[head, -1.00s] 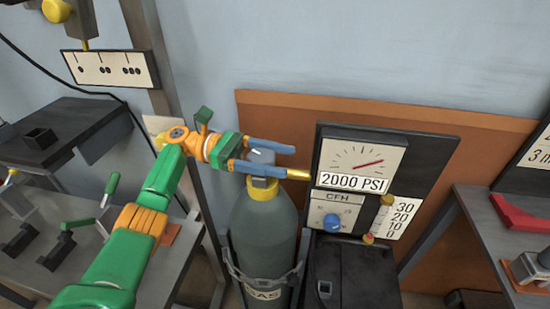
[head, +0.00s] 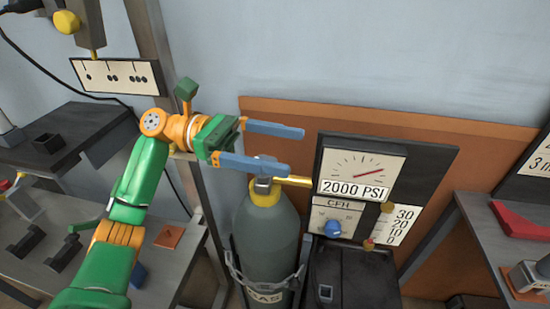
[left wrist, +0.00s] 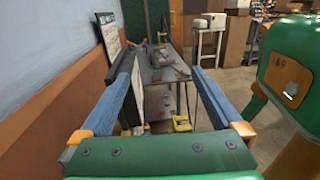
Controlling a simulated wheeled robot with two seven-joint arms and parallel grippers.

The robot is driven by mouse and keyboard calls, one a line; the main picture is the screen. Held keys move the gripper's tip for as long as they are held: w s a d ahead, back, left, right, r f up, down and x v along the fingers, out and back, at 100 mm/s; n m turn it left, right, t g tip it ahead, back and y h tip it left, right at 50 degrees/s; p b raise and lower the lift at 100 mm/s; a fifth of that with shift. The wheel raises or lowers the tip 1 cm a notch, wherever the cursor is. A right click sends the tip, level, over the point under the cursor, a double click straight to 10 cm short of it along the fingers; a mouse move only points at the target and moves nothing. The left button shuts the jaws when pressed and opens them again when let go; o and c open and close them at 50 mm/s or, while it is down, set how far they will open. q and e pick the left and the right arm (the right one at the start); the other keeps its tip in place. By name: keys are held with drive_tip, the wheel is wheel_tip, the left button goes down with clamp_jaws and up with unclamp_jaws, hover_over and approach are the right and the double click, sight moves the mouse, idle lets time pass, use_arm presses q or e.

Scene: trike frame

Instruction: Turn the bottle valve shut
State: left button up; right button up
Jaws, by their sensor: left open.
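The grey gas bottle (head: 267,235) stands upright with a yellow collar and a chain around it. Its valve (head: 263,184) is on top, with a brass outlet (head: 293,181) pointing right toward the gauge panel. My left gripper (head: 295,150) is open and empty, its two blue fingers pointing right. It appears above the bottle top, and the nearer finger hides much of the valve's top. How far the valve is turned cannot be told. In the left wrist view, the open fingers (left wrist: 166,65) show nothing gripped between them. My right gripper is not in view.
The gauge panel (head: 424,160) beside the bottle reads 2000 PSI, with a blue CFH knob (head: 333,229) below. A steel upright (head: 152,60) stands behind my left arm. Benches stand left and right; a red part (head: 520,217) lies on the right one.

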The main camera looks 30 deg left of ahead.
use_arm(q)
drive_tip(key=s+d+r, duration=0.3)
drive_tip(key=s, duration=0.4)
drive_tip(key=shift+b, duration=0.45)
drive_tip(key=shift+r, duration=0.1)
